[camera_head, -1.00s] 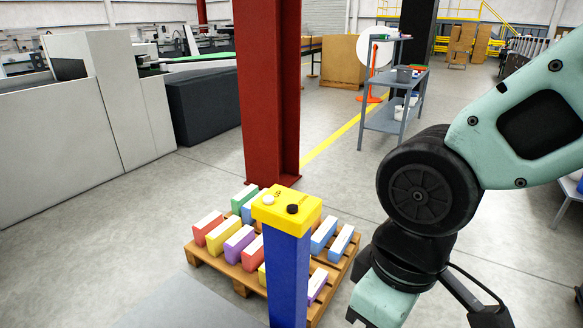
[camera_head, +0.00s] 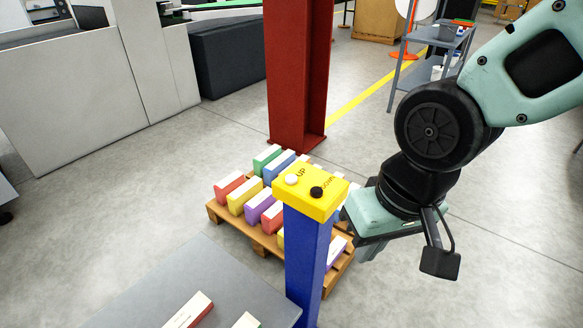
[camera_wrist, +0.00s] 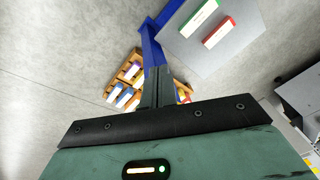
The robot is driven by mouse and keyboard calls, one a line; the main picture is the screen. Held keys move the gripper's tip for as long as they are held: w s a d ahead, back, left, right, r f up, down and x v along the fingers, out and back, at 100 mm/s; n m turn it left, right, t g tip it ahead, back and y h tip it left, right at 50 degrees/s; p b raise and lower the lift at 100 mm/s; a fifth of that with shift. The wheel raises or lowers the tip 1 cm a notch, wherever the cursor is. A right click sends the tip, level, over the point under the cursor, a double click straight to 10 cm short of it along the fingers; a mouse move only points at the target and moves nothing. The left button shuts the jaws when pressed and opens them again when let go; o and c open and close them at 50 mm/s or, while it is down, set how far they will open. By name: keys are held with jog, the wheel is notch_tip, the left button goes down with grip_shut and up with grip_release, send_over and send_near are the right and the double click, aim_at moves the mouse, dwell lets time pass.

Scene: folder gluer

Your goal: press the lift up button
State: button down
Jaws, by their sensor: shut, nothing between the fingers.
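A blue post (camera_head: 305,262) carries a yellow control box (camera_head: 325,203) on top. A white button (camera_head: 291,179) by the word "UP" is on the box's left, and a black button (camera_head: 316,192) by "DOWN" is to its right. My gripper (camera_head: 368,252) is just right of the box, lower than its top, and apart from the white button. In the wrist view my gripper's fingers (camera_wrist: 160,90) are shut and empty, with the blue post (camera_wrist: 152,48) beyond them. The yellow box and both buttons do not show there.
A wooden pallet (camera_head: 225,216) with several coloured boxes stands behind the post. A grey platform (camera_head: 170,285) with boxes lies at front left. A red column (camera_head: 298,75) rises behind the pallet. The floor to the right is clear.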

jog(key=w+a+r+m+t+y+p, duration=0.1)
jog(key=w+a+r+m+p, duration=0.2)
jog(key=w+m, duration=0.35)
jog(key=w+a+r+m+t+y+p, duration=0.1)
jog(key=w+a+m+t+p, duration=0.1)
jog(key=w+a+m+p, duration=0.4)
jog(key=m+t+y+p, duration=0.1)
jog(key=m+t+p, duration=0.3)
jog(key=m+p, duration=0.5)
send_over(294, 180)
jog(key=b, duration=0.2)
jog(key=m, duration=0.2)
jog(key=shift+f, duration=0.2)
jog(key=shift+f, duration=0.1)
notch_tip(294, 180, down, 8)
jog(key=b, duration=0.5)
jog(key=shift+d+r, duration=0.1)
jog(key=shift+r, duration=0.15)
jog(key=shift+f+b, duration=0.55)
jog(key=shift+b, duration=0.15)
jog(key=shift+f, duration=0.1)
jog(key=shift+f+b, duration=0.35)
jog(key=shift+b, duration=0.15)
